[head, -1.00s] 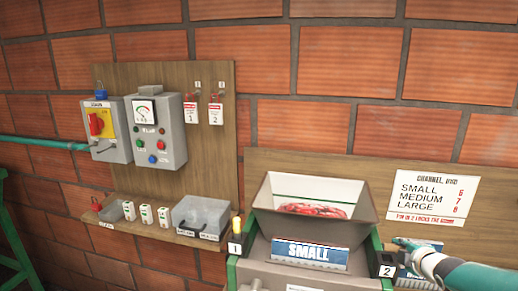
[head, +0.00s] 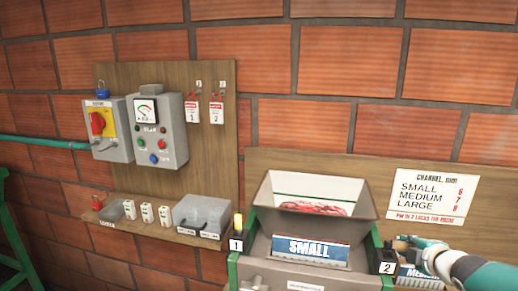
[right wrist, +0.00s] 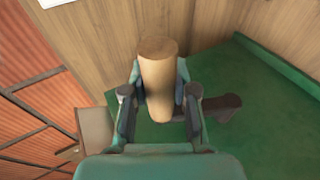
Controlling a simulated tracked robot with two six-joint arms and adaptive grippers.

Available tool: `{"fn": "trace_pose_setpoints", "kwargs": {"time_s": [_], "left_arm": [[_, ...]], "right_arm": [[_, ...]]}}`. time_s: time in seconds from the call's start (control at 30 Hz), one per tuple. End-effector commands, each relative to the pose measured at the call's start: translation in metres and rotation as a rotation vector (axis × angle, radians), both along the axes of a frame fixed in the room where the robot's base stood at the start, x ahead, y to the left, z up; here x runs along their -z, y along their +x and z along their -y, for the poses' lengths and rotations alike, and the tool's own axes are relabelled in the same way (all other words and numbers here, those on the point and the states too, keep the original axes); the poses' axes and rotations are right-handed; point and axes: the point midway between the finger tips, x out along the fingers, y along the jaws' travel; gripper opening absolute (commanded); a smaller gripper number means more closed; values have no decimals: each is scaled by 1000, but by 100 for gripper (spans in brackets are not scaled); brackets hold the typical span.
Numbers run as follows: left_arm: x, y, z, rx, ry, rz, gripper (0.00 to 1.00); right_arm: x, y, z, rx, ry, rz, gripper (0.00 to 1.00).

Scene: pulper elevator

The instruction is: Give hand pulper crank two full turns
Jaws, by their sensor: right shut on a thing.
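The hand pulper (head: 308,260) stands at the lower right of the head view, with a grey hopper (head: 268,203) holding red cherries and a blue SMALL plate on its front. In the right wrist view my right gripper (right wrist: 157,95) is shut on the crank's wooden handle (right wrist: 158,62), a finger on each side. A dark crank arm (right wrist: 222,108) shows beside the fingers. My left gripper is not in view.
A wooden board on the brick wall carries a red-yellow switch box (head: 108,130), a grey control box (head: 160,130) and two red-white tags. Its shelf holds a grey case (head: 203,216). Posts 1 (head: 236,242) and 2 (head: 386,262) flank the pulper. A channel sign (head: 434,195) hangs behind.

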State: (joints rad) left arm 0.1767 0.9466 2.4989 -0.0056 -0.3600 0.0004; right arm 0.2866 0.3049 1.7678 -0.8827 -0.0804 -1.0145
Motion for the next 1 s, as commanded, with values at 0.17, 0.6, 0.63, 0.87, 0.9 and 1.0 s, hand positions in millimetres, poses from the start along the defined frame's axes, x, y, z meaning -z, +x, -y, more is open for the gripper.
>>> {"fn": "trace_pose_setpoints", "kwargs": {"time_s": [0.17, 0.6, 0.63, 0.87, 0.9, 1.0], "left_arm": [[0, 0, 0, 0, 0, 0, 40], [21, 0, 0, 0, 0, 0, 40], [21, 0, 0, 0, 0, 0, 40], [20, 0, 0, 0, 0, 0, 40], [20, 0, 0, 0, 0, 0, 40], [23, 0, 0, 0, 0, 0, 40]], "right_arm": [[8, -2, -1, -1, 1, -20, 0], [5, -33, -9, -1, 1, -17, 0], [5, -35, -9, 0, 2, -18, 0], [4, -38, -10, -1, 1, -20, 0], [4, -38, -10, -1, 1, -21, 0], [6, -39, -11, -1, 1, -20, 0]]}}
